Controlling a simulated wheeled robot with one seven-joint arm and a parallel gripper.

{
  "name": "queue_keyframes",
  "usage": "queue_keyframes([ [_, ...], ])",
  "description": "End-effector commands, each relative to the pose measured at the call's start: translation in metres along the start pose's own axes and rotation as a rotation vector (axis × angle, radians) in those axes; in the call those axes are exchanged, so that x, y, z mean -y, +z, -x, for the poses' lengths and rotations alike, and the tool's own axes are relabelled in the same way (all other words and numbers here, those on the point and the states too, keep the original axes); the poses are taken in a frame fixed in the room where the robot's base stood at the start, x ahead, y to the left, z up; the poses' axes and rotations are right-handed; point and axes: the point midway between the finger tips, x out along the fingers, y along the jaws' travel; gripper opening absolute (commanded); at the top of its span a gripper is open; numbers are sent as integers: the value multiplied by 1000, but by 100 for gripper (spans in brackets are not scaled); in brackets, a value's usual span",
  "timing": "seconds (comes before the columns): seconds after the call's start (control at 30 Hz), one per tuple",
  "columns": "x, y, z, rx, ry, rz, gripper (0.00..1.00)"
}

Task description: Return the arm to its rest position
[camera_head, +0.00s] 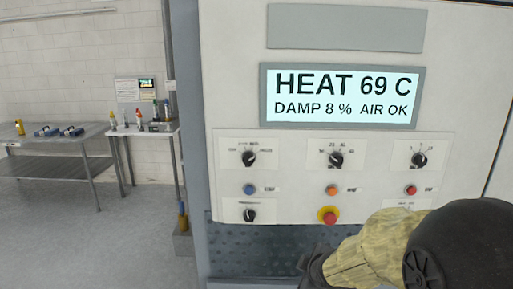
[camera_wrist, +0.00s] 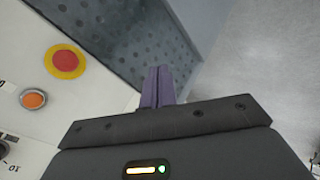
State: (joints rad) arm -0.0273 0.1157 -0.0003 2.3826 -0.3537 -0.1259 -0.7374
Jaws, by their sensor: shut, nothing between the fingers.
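My gripper (camera_wrist: 158,86) shows in the wrist view with its two purple fingers together and nothing between them. In the head view my arm covers the lower right of the panel, and the gripper's fingertips are hidden. The stop button also shows in the head view (camera_head: 328,215).
A metal table (camera_head: 60,140) and a small stand (camera_head: 150,130) with bottles are at the left. The grey floor (camera_head: 100,245) there is clear.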

Motion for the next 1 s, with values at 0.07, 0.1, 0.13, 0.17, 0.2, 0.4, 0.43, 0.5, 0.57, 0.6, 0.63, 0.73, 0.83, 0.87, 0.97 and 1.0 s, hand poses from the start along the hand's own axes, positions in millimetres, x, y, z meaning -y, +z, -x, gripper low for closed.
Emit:
queue_keyframes([
  [0.07, 22, 22, 10, 87, -62, -215, 0],
  [0.1, 34, 32, 15, 133, -90, -328, 0],
  [0.13, 44, 39, 19, 170, -111, -413, 0],
  [0.17, 54, 46, 24, 207, -131, -497, 0],
  [0.2, 67, 55, 31, 259, -155, -609, 0],
  [0.4, 118, 79, 60, 466, -229, -1022, 0],
  [0.43, 122, 81, 62, 484, -234, -1054, 0],
  [0.5, 127, 82, 65, 507, -239, -1094, 0],
  [0.57, 128, 83, 66, 513, -241, -1105, 0],
  [0.6, 128, 83, 66, 512, -240, -1105, 0],
  [0.63, 128, 82, 66, 512, -240, -1104, 0],
  [0.73, 128, 82, 65, 510, -240, -1101, 0],
  [0.83, 127, 82, 65, 509, -239, -1100, 0],
  [0.87, 127, 82, 65, 509, -239, -1100, 0],
  [0.97, 127, 82, 65, 509, -239, -1099, 0],
  [1.0, 127, 82, 65, 508, -239, -1098, 0],
])
